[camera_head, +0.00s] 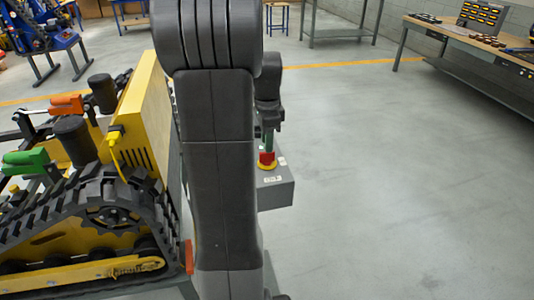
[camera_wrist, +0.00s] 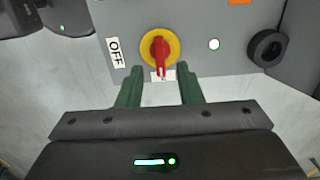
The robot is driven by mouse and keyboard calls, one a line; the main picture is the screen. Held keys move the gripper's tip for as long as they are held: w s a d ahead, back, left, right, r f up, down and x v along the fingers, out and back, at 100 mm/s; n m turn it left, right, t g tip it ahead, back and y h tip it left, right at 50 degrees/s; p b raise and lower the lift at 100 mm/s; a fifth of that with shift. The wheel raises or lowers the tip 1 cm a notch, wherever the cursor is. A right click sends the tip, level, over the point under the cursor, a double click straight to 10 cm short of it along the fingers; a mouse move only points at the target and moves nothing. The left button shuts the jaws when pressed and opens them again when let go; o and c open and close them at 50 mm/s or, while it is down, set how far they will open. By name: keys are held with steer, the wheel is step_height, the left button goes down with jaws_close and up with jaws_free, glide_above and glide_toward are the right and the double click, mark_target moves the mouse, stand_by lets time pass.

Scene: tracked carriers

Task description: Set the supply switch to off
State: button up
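The supply switch is a red knob on a yellow disc (camera_wrist: 158,46), set on a grey box. Its handle points down in the wrist view, towards a small white label (camera_wrist: 163,76) that I cannot read. An OFF label (camera_wrist: 115,53) lies to the left of the disc. My gripper (camera_wrist: 161,80) has its two green fingers apart, one to each side below the knob, with nothing held between them. In the head view the red and yellow switch (camera_head: 267,161) sits on the grey box, just under my gripper (camera_head: 268,141).
A lit indicator (camera_wrist: 214,44) and a black ring (camera_wrist: 266,47) are right of the switch. A yellow tracked carrier (camera_head: 130,120) with green and orange handles stands left of the box. Open floor lies to the right, with a workbench (camera_head: 475,40) further back.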

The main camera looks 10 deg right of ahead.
mark_target(267, 157)
step_height(267, 157, down, 5)
steer(key=shift+f, duration=0.1)
stand_by(0.3)
jaws_close()
